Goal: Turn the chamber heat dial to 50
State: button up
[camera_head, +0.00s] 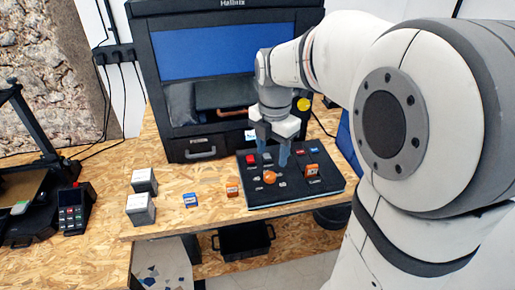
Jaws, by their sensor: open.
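A black control panel (326,184) lies on the wooden bench in front of the enclosed printer. It carries a round orange knob (269,177) near its front left, the likeliest heat dial. Its labels and scale are too small to read, so I cannot tell its setting. My gripper (273,154) hangs pointing down over the back middle of the panel. Its two blue fingers are apart with nothing seen between them. They appear above and behind the orange knob, apart from it. The fingers hide a little of the panel's back part.
A red button (251,158) and an orange box-shaped part (312,171) are on the panel. The enclosed printer (200,120) stands behind. Grey boxes (140,208), a blue block (190,200) and an orange block (232,190) stand left. A black bin (243,241) is below the bench edge.

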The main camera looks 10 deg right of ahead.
aim_at(270, 174)
jog(key=shift+w+f+n, duration=0.15)
jog(key=shift+w+n, duration=0.2)
jog(key=shift+n, duration=0.35)
notch_tip(270, 174, down, 8)
jog(key=shift+r+p, duration=0.25)
jog(key=shift+p, duration=0.25)
jog(key=shift+c, duration=0.3)
jog(key=c, duration=0.9)
